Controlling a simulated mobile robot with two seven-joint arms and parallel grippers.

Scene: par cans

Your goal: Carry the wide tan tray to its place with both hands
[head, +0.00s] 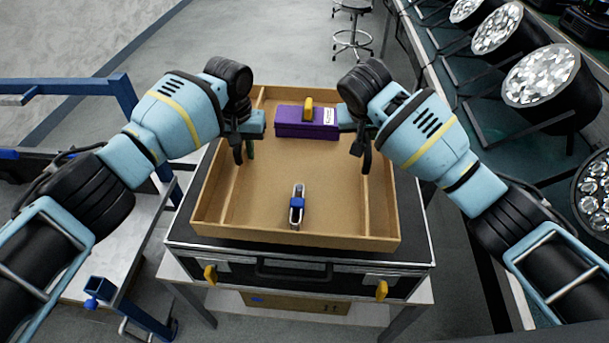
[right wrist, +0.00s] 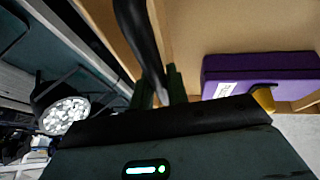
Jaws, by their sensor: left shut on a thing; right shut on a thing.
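The wide tan tray (head: 265,198) is over a black case in the head view, its near edge close to the case's front edge. I cannot tell whether it rests on the case or is held just above it. My left gripper (head: 248,150) is shut on the tray's left side, and my right gripper (head: 358,145) is shut on its right side. Inside the tray are a purple box (head: 290,128) with a yellow part on top and a small blue and silver item (head: 297,206). The right wrist view shows the purple box (right wrist: 285,68) beside the tan wood.
The black case (head: 410,255) with yellow latches lies on a light table (head: 185,272). Round stage lamps (head: 540,76) line the right side. A blue-framed bench (head: 118,235) stands at the left. A stool (head: 352,40) stands on open grey floor at the back.

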